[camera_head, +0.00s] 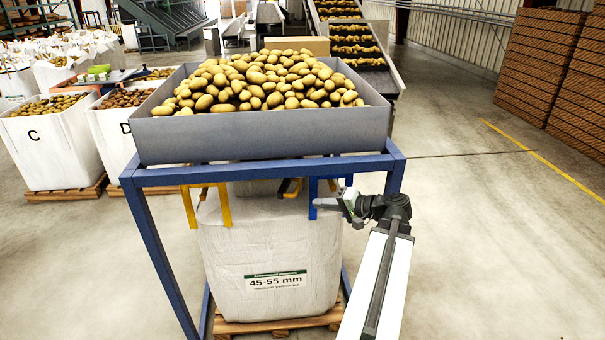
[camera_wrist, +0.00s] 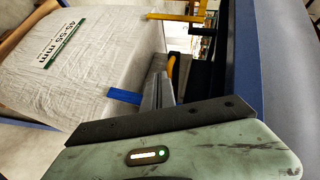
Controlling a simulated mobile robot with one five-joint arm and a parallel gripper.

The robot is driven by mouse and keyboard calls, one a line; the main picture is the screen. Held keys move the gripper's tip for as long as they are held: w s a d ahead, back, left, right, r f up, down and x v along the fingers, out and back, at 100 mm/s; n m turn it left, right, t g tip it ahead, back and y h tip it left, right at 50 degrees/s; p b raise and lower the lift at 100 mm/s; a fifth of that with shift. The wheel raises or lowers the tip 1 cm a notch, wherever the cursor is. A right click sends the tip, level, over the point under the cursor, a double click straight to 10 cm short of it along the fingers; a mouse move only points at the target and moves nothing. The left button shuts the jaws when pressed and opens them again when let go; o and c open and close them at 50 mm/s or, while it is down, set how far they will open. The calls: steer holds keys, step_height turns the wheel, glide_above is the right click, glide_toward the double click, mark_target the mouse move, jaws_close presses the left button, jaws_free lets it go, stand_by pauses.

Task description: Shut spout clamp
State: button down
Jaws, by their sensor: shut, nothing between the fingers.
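The grey hopper (camera_head: 260,135) is heaped with potatoes on a blue frame. Under it a white bulk bag (camera_head: 265,250) labelled 45-55 mm stands on a pallet. An orange-yellow lever (camera_head: 291,188), apparently the spout clamp's handle, shows between hopper and bag; its spout is mostly hidden. In the wrist view the lever (camera_wrist: 172,66) is just beyond my fingertips. My gripper (camera_head: 322,203) is shut and empty, reaching in from the right under the frame's top rail. Its fingers also show in the wrist view (camera_wrist: 160,78). I cannot tell whether they touch the lever.
A blue hanger (camera_head: 313,198) is close to my gripper and also shows in the wrist view (camera_wrist: 124,96). Yellow hangers (camera_head: 222,204) hold the bag's left side. The blue rail (camera_wrist: 245,60) runs close beside my gripper. The floor to the right is open.

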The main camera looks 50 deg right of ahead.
mark_target(297, 192)
step_height(297, 192, up, 3)
steer(key=s+d+t+h, duration=0.1)
steer(key=s+d, duration=0.1)
steer(key=d, duration=0.1)
steer(key=shift+m, duration=0.3)
steer(key=b+x, duration=0.1)
steer(key=x, duration=0.5)
steer(key=b+x, duration=0.1)
steer(key=x, duration=0.3)
steer(key=shift+s+a+f+b, duration=0.15)
steer(key=shift+a+f+b, duration=0.15)
steer(key=shift+a, duration=0.05)
